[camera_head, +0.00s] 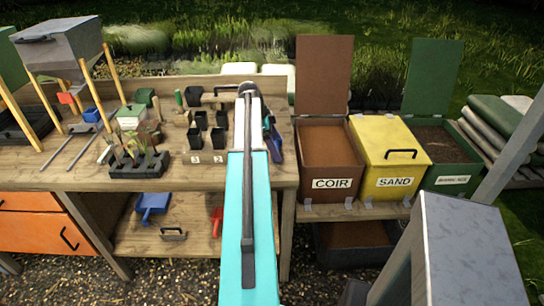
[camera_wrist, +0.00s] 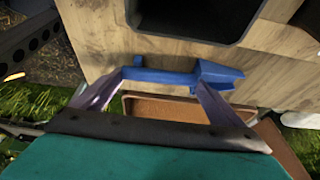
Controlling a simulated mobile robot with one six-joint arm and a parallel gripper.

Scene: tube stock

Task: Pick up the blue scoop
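A blue scoop (camera_wrist: 165,76) lies sideways across the gap between my fingertips in the wrist view, its bowl at the right. My gripper (camera_wrist: 160,80) is open, with its two fingers wide apart near the two ends of the scoop's handle. I cannot tell whether the fingertips touch the scoop. In the head view a blue scoop (camera_head: 275,146) shows at the right end of the bench, just right of my teal arm, which hides part of the area. Another blue scoop-like tool (camera_head: 152,204) lies on the lower shelf.
The wooden bench (camera_head: 60,178) carries black pots (camera_head: 200,120) and a seedling tray (camera_head: 140,165) left of my arm. At the right stand the coir bin (camera_head: 328,185), the yellow sand bin (camera_head: 390,160) and a green bin (camera_head: 445,180). A dark square opening (camera_wrist: 195,12) shows above the scoop in the wrist view.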

